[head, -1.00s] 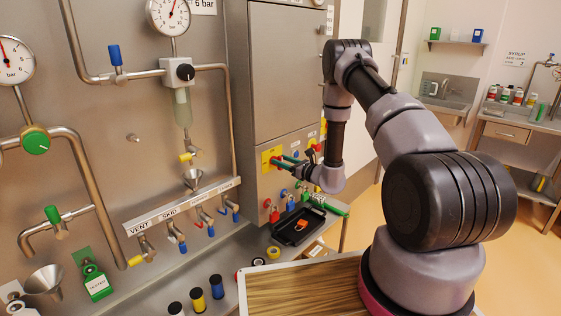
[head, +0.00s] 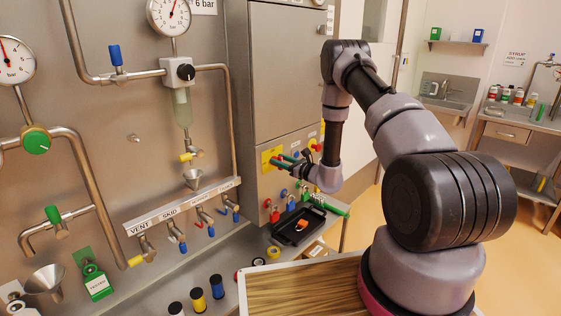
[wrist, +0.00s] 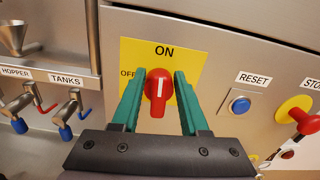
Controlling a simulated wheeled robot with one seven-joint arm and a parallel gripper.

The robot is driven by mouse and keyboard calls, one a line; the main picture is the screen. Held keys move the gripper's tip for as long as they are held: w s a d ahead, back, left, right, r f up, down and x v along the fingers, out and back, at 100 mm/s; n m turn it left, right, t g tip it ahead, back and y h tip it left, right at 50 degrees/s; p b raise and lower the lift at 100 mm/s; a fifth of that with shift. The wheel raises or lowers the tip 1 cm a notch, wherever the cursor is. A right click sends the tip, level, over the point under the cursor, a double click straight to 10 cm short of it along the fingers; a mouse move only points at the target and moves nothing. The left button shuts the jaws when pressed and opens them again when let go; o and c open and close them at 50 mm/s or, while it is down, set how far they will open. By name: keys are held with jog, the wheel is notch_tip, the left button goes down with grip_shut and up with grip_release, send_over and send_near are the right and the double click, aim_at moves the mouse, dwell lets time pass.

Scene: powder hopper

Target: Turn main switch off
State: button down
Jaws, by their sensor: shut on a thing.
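The main switch is a red knob (wrist: 158,92) with a white line on a yellow plate (wrist: 189,55) marked ON at the top and OFF at the left. Its white line stands about upright, towards ON. My gripper (wrist: 157,76) has its green fingers on the left and right sides of the knob and is shut on it. In the head view my gripper (head: 288,160) is at the yellow plate (head: 267,155) on the cabinet front, where the knob itself is hard to make out.
Right of the switch are a blue RESET button (wrist: 239,105) and a red stop button (wrist: 303,116) on yellow. Below, a black tray (head: 284,238) and padlocks (head: 274,214) sit near the cabinet. Valves labelled HOPPER and TANKS (wrist: 68,108) are at the left.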

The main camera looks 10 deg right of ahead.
jog(key=n, duration=0.4)
jog(key=shift+s+a+f, duration=0.1)
jog(key=shift+s+a, duration=0.05)
jog(key=shift+s+a+f+n, duration=0.1)
jog(key=shift+f+n, duration=0.15)
jog(key=shift+n, duration=1.9)
jog(key=shift+s+a+f+n, duration=0.1)
jog(key=shift+a+f+n, duration=0.1)
jog(key=shift+n, duration=1.9)
jog(key=shift+s+a+f+n, duration=0.1)
jog(key=shift+f+n, duration=0.15)
jog(key=shift+n, duration=1.9)
jog(key=c, duration=0.8)
grip_release()
jog(key=shift+o, duration=0.2)
jog(key=shift+d, duration=0.1)
jog(key=v, duration=1)
jog(key=shift+s+d, duration=0.2)
jog(key=shift+s, duration=0.1)
